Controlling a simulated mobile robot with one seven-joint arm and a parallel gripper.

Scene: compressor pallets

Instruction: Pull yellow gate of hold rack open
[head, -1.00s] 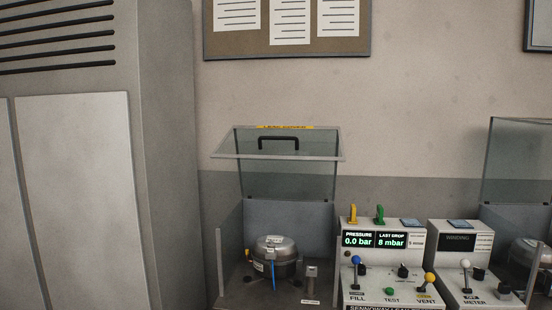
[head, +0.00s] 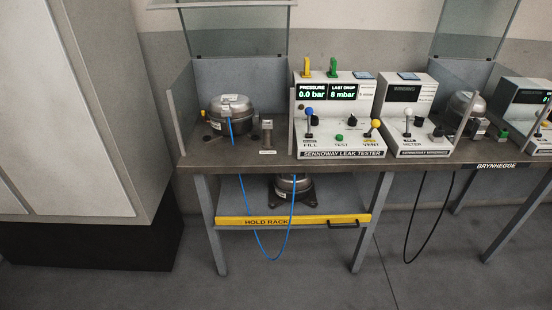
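The hold rack is below the bench at the middle of the head view. Its yellow gate (head: 300,220) is a long bar marked "HOLD RACK" across the front of the low shelf (head: 232,193). A dark handle (head: 343,225) sits near the gate's right end. The gate looks shut, spanning between the two front legs. A compressor (head: 293,187) stands on the shelf behind the gate, its top partly hidden by the bench edge. My gripper is not in view.
A blue hose (head: 257,232) hangs in front of the gate. Above stand a leak tester (head: 335,116) and another compressor (head: 230,117). A black cable (head: 428,236) hangs to the right. A grey cabinet (head: 78,100) stands at left. The floor (head: 310,285) before the rack is clear.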

